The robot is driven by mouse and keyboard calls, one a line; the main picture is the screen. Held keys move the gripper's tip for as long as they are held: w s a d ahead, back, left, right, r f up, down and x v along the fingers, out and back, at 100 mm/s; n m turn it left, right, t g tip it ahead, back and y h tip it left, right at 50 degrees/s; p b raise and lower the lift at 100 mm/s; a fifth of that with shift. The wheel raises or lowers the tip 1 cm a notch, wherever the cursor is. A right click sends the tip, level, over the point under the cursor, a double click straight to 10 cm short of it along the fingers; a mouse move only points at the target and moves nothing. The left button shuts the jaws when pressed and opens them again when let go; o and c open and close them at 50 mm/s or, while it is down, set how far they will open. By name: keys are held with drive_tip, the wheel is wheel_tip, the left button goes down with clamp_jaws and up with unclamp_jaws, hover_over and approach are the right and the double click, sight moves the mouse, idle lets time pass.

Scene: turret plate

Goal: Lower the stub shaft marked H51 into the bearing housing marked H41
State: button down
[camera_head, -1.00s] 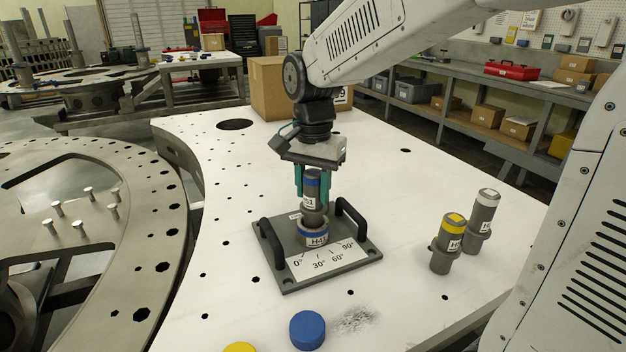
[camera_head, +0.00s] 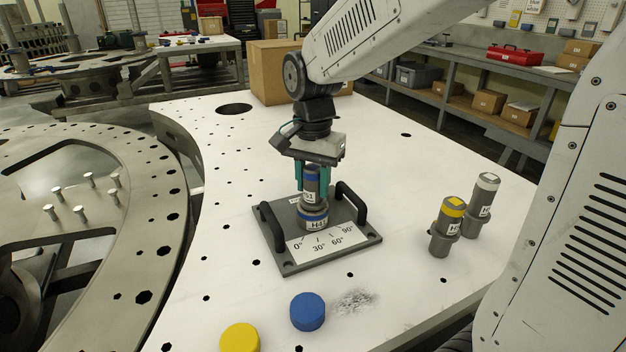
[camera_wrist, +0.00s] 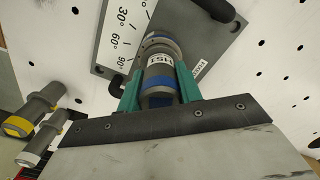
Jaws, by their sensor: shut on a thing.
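My gripper (camera_head: 309,178) has teal fingers and is shut on the grey stub shaft with a blue band (camera_head: 311,186), marked 51 where its label shows. The shaft also shows between the fingers in the wrist view (camera_wrist: 160,75). The shaft stands about upright. The bearing housing H41 (camera_head: 313,222), a grey cylinder with a blue ring, is on a grey base plate (camera_head: 288,268) with an angle scale. The shaft's lower end is at the housing's top; how deep it sits inside cannot be told.
Two black handles (camera_head: 351,203) rise from the plate on either side of the housing. Two other shafts, one yellow-banded (camera_head: 446,228) and one white-banded (camera_head: 481,206), stand to the right. Blue (camera_head: 307,312) and yellow (camera_head: 240,338) caps lie in front. A cardboard box (camera_head: 273,72) stands behind.

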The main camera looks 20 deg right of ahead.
drive_tip(key=c, duration=0.9)
unclamp_jaws()
wheel_tip(320, 180, up, 8)
drive_tip(key=shift+f, duration=0.1)
drive_tip(key=s+d+f+n, duration=0.1)
drive_tip(key=s+n, duration=0.2)
drive_tip(key=s, duration=0.4)
drive_tip(key=s+d+f+n+t, duration=0.1)
drive_tip(key=s+f+n, duration=0.1)
drive_tip(key=s, duration=0.5)
drive_tip(key=s+d+f+n, duration=0.1)
drive_tip(key=s+n, duration=0.4)
drive_tip(key=s, duration=0.3)
drive_tip(key=shift+f, duration=0.2)
